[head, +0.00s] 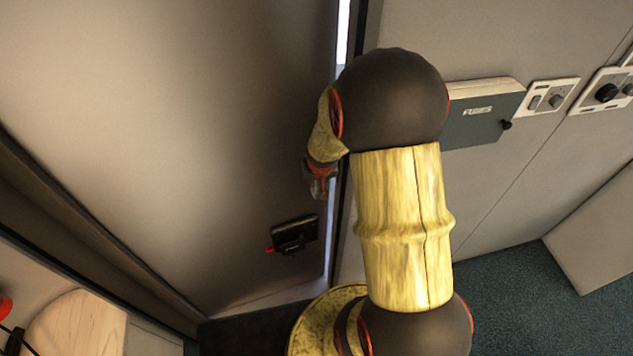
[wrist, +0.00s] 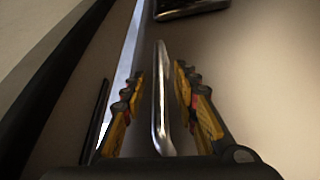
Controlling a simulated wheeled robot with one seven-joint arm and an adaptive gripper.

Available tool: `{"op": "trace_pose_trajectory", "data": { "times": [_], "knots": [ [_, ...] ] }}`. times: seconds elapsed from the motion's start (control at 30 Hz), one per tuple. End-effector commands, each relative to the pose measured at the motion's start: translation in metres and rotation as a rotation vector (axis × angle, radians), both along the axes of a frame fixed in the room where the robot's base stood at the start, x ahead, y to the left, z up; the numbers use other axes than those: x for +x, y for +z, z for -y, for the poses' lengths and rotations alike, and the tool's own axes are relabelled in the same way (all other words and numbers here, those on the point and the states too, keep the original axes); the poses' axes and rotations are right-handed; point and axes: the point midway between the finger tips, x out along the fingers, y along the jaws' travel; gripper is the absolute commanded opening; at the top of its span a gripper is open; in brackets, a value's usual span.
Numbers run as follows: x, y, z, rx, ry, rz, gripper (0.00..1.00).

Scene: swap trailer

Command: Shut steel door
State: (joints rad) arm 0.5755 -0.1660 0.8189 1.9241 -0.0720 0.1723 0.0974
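The steel door (head: 200,120) is a large grey-beige panel filling the left and middle of the head view. A bright narrow strip (head: 343,35) runs along its right edge, and a similar strip (wrist: 128,65) shows in the wrist view, so it looks slightly ajar. In the wrist view a slim shiny metal bar, seemingly the door's handle (wrist: 161,110), stands between my fingers. My gripper (wrist: 160,74) is open around it, with a visible gap on each side. In the head view my gripper (head: 320,180) is at the door's right edge, partly hidden by my arm.
A black latch box (head: 295,234) with a red tip sits low on the door. A grey wall box (head: 482,115) and switch plates (head: 552,97) are on the wall to the right. Blue-green carpet (head: 510,285) is clear at lower right. A wooden round object (head: 75,325) shows at lower left.

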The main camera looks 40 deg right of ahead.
Motion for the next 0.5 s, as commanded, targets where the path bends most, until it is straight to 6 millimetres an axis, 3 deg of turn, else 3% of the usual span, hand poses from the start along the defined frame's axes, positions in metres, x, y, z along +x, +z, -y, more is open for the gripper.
{"op": "trace_pose_trajectory", "data": {
  "times": [0.17,0.5],
  "knots": [
    [0.0000,0.0003,0.0000,0.000,0.000,0.000,0.29],
    [-0.0002,0.0003,-0.0001,0.000,0.000,0.000,0.10]
  ]
}}
